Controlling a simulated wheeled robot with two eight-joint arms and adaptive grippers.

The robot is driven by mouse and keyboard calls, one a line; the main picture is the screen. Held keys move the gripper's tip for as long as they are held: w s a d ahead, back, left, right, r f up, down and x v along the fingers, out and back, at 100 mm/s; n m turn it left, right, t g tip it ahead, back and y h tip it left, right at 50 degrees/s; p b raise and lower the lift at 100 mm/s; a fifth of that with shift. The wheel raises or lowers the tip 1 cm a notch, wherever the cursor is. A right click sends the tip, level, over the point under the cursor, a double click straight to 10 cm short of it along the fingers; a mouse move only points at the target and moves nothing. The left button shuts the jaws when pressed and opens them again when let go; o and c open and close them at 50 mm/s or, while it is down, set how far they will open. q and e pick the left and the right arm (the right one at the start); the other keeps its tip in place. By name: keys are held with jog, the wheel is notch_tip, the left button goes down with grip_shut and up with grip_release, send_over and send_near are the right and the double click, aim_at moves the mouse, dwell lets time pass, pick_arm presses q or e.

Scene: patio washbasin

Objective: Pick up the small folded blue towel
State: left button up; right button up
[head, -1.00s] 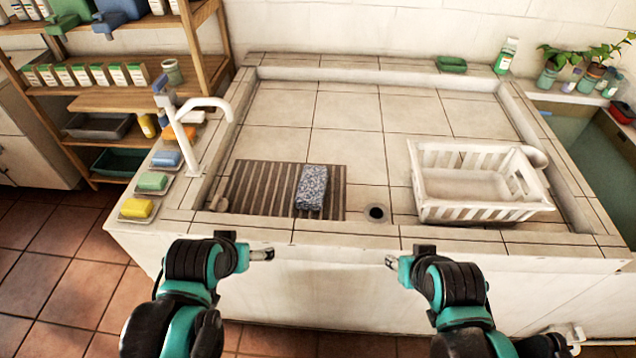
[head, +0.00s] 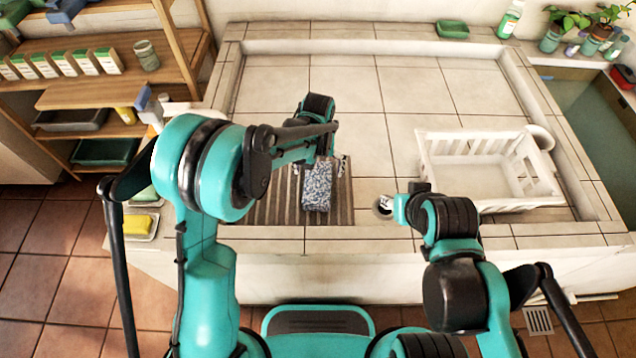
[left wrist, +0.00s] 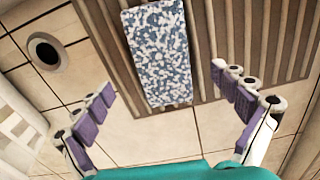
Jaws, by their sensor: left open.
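The small folded blue towel (head: 317,187), speckled blue and white, lies on the brown slatted mat (head: 276,196) in the basin. In the left wrist view the towel (left wrist: 158,52) is upper centre, lengthwise between my open fingers and beyond their tips. My left gripper (left wrist: 168,82) is open and empty, with purple pads either side. In the head view my left gripper (head: 320,160) is over the far end of the towel, partly hidden by its own wrist. My right gripper (head: 388,206) is near the drain at the basin's front; its jaws are too small to read.
A white slatted crate (head: 440,190) stands at the basin's right. The drain (left wrist: 45,51) is a round hole beside the mat. A wooden shelf (head: 120,95) stands at the left. The basin's back is clear.

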aim_at(318, 182)
pick_arm(q)
notch_tip(318, 182, down, 3)
jog(key=shift+f+b, duration=0.1)
jog(key=shift+b, duration=0.45)
jog(key=f, duration=0.1)
jog(key=f+b, duration=0.1)
jog(key=f, duration=0.1)
jog(key=f+b, duration=0.1)
jog(key=shift+w+f, duration=0.25)
jog(key=shift+f, duration=0.15)
jog(key=shift+r, duration=0.1)
jog(key=c, duration=1.4)
